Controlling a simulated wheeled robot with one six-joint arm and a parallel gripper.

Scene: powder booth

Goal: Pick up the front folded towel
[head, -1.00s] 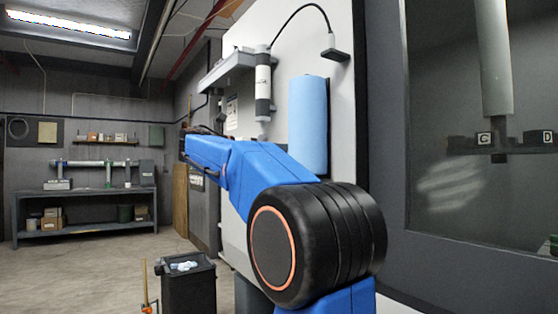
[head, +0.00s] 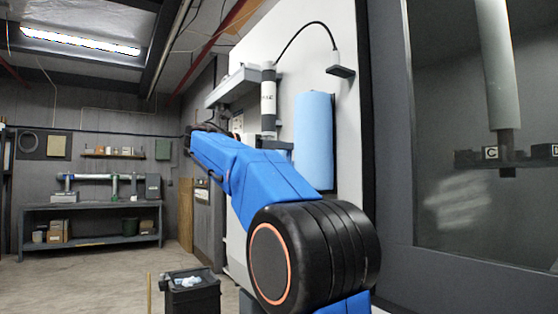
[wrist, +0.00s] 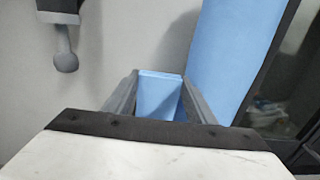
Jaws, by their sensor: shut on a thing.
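In the wrist view, a small blue folded towel (wrist: 158,95) sits between the two grey fingers of my gripper (wrist: 160,97). The fingers are shut on it, one on each side. Its lower part is hidden behind the dark edge of my gripper. In the head view my blue arm reaches away to the left, and the held towel cannot be made out there. No second folded towel can be made out.
A tall blue roll (head: 314,142) hangs on the white wall panel, close to my gripper's right. A grey shelf (head: 238,84) and a white cylinder (head: 268,98) are beside it. A black bin (head: 190,298) stands on the floor. A workbench (head: 90,208) is at the back left.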

